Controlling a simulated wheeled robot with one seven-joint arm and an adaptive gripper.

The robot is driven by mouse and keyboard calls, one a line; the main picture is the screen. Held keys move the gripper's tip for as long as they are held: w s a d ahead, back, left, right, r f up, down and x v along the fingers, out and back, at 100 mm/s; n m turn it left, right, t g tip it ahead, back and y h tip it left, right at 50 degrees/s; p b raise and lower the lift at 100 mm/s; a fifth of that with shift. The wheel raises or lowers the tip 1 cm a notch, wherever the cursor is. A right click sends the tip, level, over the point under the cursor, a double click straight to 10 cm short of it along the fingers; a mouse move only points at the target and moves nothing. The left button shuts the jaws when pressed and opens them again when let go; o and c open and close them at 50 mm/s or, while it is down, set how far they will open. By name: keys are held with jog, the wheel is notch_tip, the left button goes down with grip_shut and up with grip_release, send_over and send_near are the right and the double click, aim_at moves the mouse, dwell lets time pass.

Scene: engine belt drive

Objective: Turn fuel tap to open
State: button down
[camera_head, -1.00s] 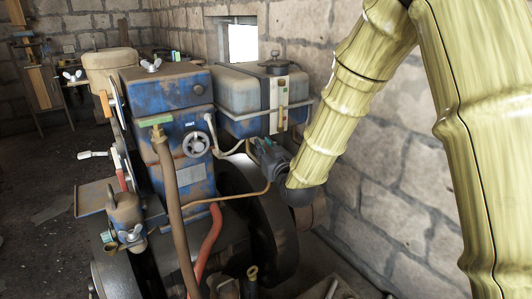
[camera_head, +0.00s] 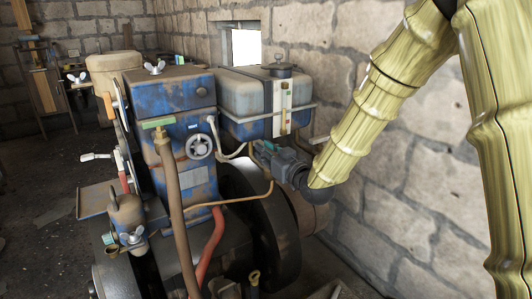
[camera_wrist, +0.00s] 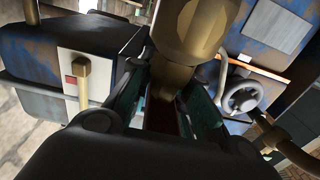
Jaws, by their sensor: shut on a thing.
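The fuel tank (camera_head: 245,95), blue and grey with a white strip, sits behind the engine block. My gripper (camera_head: 262,150) is below its front edge, pointing left, with its fingertips at the fuel pipe area. In the wrist view my gripper (camera_wrist: 168,108) has its teal-edged fingers closed around a dark brownish piece below a large brass cylindrical body (camera_wrist: 190,40). This brass body seems to be part of the fuel tap. The tap's handle is mostly hidden by the fingers, so its angle cannot be told.
A spoked handwheel (camera_head: 199,146) on the blue engine block (camera_head: 172,100) is close left of my gripper. A thin copper pipe (camera_head: 235,199) runs below it, above a dark flywheel (camera_head: 275,225). The stone wall (camera_head: 400,190) stands right and behind.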

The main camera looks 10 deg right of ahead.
jog(key=c, duration=1.3)
grip_release()
jog(key=shift+s, duration=0.1)
jog(key=v, duration=1.1)
jog(key=shift+s+d, duration=0.2)
jog(key=shift+s, duration=0.15)
